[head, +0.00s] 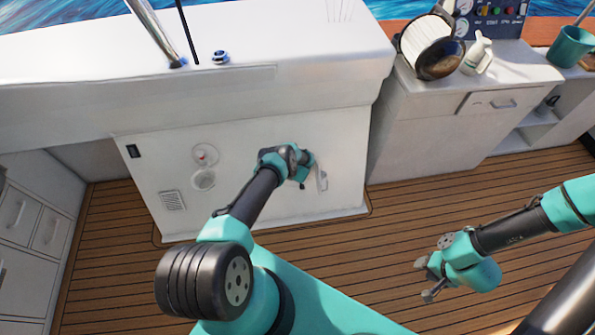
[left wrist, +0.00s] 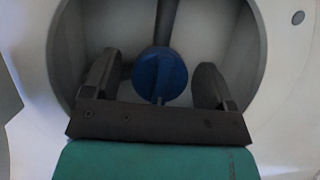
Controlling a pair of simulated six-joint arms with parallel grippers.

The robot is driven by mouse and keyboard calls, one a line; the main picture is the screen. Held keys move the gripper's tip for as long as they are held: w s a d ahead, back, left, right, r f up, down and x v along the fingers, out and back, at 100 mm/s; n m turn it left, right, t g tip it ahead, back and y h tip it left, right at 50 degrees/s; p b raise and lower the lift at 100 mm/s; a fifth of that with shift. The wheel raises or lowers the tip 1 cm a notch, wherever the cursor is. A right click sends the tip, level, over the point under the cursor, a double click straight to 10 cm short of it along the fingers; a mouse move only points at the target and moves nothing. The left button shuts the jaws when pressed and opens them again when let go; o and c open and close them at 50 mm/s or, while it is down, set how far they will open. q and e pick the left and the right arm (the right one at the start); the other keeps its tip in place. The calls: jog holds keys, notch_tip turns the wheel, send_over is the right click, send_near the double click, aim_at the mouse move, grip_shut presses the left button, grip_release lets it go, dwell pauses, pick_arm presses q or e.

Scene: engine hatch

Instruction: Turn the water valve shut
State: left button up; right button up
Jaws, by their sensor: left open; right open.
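The water valve shows in the left wrist view as a round blue knob (left wrist: 159,75) inside a round recess in a white panel. My left gripper (left wrist: 160,85) is open, with one finger on each side of the knob. Gaps show between the knob and both fingers; I cannot tell how deep they reach around it. In the head view my left gripper (head: 300,170) is at the front of the white hatch panel (head: 250,205), and the arm hides the knob. My right gripper (head: 428,278) is open and empty above the wooden deck.
The panel also carries a round fitting with a red centre (head: 203,155) and a vent grille (head: 172,200). The deck (head: 350,245) in front is clear.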

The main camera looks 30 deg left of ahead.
pick_arm(q)
jog(key=v, duration=1.7)
dwell(0.4)
jog(key=s+d+r+m+g+h, duration=0.3)
jog(key=s+d+r, duration=0.3)
jog(key=s+r, duration=0.6)
jog(key=s+d+r+m+g+h, duration=0.2)
jog(key=s+d+r+h, duration=0.4)
jog(key=s+r, duration=0.6)
jog(key=shift+r+m+g, duration=0.35)
jog(key=shift+m+g, duration=0.05)
jog(key=shift+g, duration=0.1)
jog(key=shift+d, duration=0.1)
